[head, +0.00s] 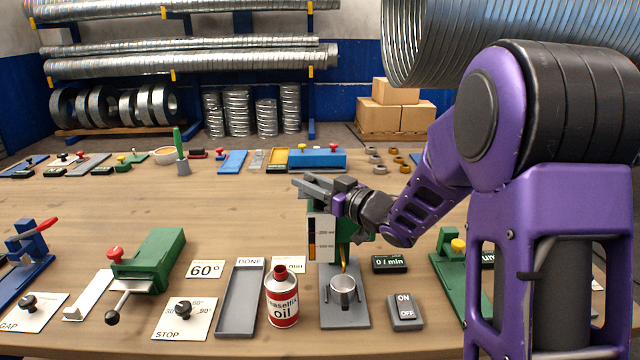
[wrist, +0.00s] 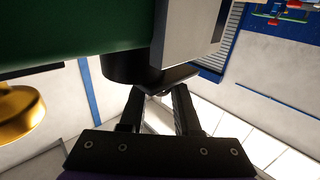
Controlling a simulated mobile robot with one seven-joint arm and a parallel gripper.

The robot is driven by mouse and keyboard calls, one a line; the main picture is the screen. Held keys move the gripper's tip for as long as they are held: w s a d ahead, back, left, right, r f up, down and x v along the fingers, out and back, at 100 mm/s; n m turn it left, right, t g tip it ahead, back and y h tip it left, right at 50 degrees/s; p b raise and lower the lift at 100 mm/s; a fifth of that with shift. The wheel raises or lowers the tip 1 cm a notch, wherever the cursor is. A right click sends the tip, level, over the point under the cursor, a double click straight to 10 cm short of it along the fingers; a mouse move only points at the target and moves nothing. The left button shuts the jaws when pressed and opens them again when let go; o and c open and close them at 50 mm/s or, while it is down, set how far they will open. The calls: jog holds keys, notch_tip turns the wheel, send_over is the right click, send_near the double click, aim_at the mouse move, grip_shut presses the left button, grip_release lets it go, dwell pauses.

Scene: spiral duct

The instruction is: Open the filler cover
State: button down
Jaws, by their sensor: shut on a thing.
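The green oil dispenser (head: 357,232) stands at the front middle of the bench, with a level gauge panel (head: 320,238) on its side and a brass spout (head: 343,266) below. My gripper (head: 316,186) is at its top and hides the filler from the head view. The wrist view shows the dispenser's green body (wrist: 70,30) and the black round filler neck with its dark cover (wrist: 176,80). My gripper (wrist: 156,92) is shut on the cover's edge. I cannot tell whether the cover is raised.
A metal cup (head: 343,290) stands under the spout on a grey base. A red and white oil can (head: 281,297) stands left of it, beside a grey DONE tray (head: 240,300). An ON/OFF switch (head: 404,312) is to the right.

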jog(key=a, duration=0.2)
jog(key=shift+a, duration=0.4)
jog(key=c, duration=0.6)
grip_release()
jog(key=v, duration=1.7)
jog(key=shift+d, duration=0.2)
jog(key=shift+s+r, duration=0.1)
jog(key=shift+s, duration=0.05)
